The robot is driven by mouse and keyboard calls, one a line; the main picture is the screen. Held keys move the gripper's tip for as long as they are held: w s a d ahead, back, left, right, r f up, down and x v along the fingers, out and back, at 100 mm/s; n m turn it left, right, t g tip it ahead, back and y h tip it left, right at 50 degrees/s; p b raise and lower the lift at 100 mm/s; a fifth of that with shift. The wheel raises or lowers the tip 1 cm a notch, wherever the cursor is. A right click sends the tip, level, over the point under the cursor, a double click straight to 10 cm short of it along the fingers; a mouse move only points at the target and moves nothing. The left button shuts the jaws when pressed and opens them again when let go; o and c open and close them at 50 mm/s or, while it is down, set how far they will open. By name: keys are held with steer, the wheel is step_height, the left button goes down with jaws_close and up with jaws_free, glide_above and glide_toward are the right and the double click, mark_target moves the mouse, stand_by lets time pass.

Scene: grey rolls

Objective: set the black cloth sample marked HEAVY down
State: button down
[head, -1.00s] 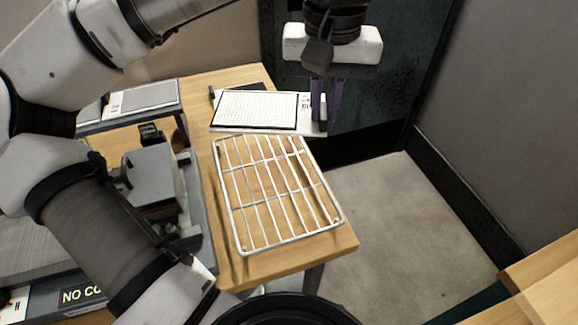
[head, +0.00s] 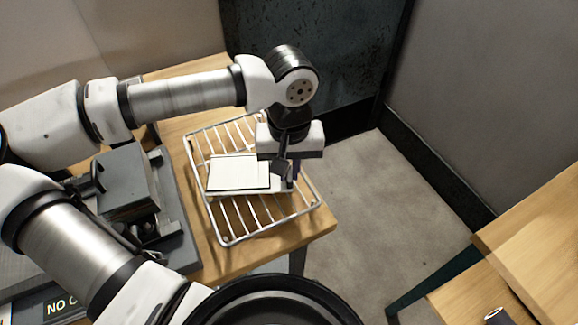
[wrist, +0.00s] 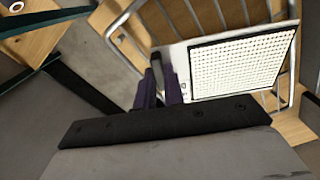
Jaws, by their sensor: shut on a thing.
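My gripper (head: 292,172) is shut on one end of a flat white sample card (head: 236,173). The card carries a white, finely gridded panel in a black border; I see no black cloth on it. The wrist view shows my fingers (wrist: 160,85) on the card's edge beside the panel (wrist: 240,65). Small dark print by the fingers is too small to read, so I cannot confirm HEAVY. The card lies flat over the wire rack (head: 270,224), which also shows in the wrist view (wrist: 141,22). I cannot tell whether it touches the bars.
The rack stands on a wooden table (head: 262,255). A grey device (head: 128,182) stands close to its left. Bare floor (head: 365,190) lies to the right. Another wooden surface (head: 535,240) is at the lower right, with a small roll (head: 497,315) near it.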

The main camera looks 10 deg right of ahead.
steer(key=shift+f+b, duration=0.3)
steer(key=shift+f, duration=0.05)
steer(key=c, duration=1.5)
jaws_free()
steer(key=shift+r, duration=0.1)
steer(key=shift+r+p, duration=0.25)
steer(key=shift+p, duration=0.15)
step_height(320, 180, up, 12)
steer(key=b, duration=0.1)
